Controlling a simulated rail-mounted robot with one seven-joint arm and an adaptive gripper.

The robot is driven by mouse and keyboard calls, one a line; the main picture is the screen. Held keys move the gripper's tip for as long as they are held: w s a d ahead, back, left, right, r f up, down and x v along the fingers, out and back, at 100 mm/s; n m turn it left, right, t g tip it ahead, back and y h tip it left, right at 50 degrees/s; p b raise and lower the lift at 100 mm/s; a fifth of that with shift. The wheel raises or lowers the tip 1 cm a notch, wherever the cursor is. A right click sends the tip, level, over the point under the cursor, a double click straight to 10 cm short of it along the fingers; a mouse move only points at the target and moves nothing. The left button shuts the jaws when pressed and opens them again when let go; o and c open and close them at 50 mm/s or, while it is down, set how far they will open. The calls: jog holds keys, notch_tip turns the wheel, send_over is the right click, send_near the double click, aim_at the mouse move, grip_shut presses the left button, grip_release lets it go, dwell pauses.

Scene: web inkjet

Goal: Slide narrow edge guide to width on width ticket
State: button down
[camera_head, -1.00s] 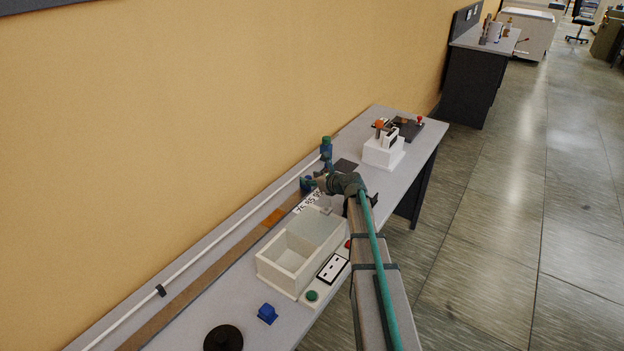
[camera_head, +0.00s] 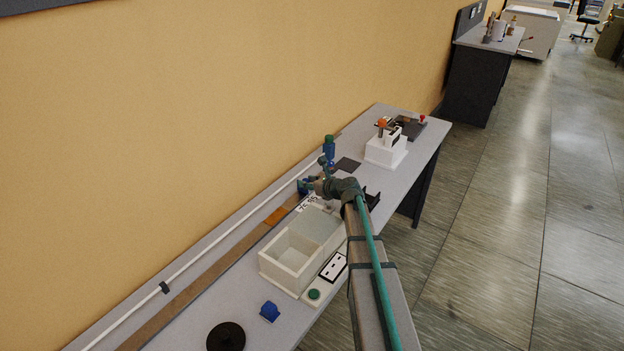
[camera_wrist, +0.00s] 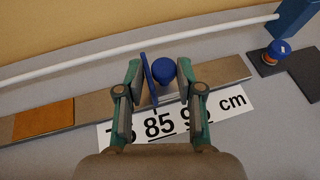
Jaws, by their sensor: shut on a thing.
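The edge guide (camera_wrist: 150,78), a blue upright plate with a round blue knob (camera_wrist: 163,70), stands on a brown metal rail (camera_wrist: 222,71). My gripper (camera_wrist: 160,92) has its green fingers either side of the guide and is shut on it. A white scale strip (camera_wrist: 232,103) lies along the rail, marked 75, 85, a partly hidden 95, and cm. The guide stands near the 85. In the head view the gripper (camera_head: 318,187) is over the rail, partly hidden by my arm. A white card (camera_head: 333,266) with dark marks, too small to read, lies by the tray.
A cream divided tray (camera_head: 290,262) stands in front of the rail. A white rod (camera_head: 215,255) runs behind it. A blue post (camera_head: 329,152) with a green top stands beyond the gripper. A green button (camera_head: 314,294), blue block (camera_head: 269,311) and black disc (camera_head: 226,337) lie nearer.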

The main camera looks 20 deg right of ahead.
jog(key=c, duration=0.9)
grip_release()
jog(key=shift+d, duration=0.15)
jog(key=v, duration=1.2)
jog(key=shift+w, duration=0.1)
